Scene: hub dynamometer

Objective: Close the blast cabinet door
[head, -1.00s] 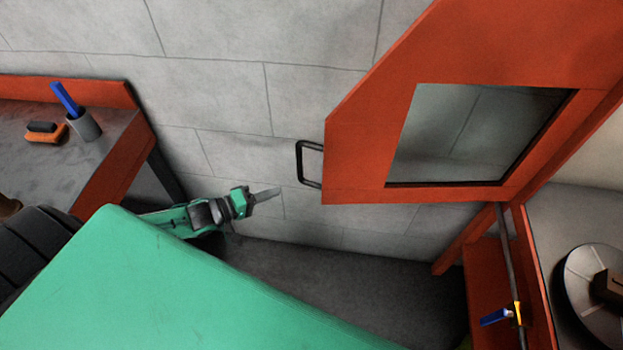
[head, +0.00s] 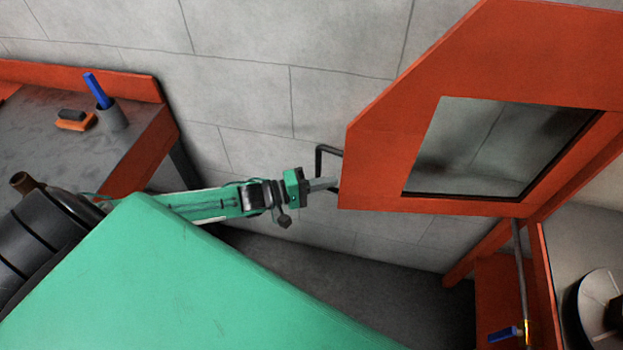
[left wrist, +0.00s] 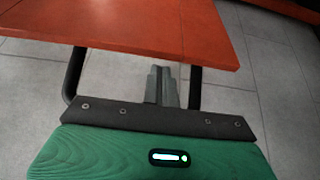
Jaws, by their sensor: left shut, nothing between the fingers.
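The blast cabinet door (head: 390,150) is an orange panel with a window (head: 495,150), swung wide open on the right of the head view. A black bar handle (head: 322,158) stands out from its left edge. My left gripper (head: 325,183) is shut with nothing in it, its fingertips at the lower part of the handle. In the left wrist view the fingers (left wrist: 161,86) show between the two dark legs of the handle (left wrist: 75,75), close to the orange door (left wrist: 130,25). I cannot tell whether they touch it. My right gripper is not in view.
The cabinet interior with a round grey disc (head: 603,305) and a pipe with a blue-handled valve (head: 505,333) are at lower right. A grey workbench (head: 60,140) with a cup (head: 112,117) stands at left. A block wall (head: 250,100) lies behind.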

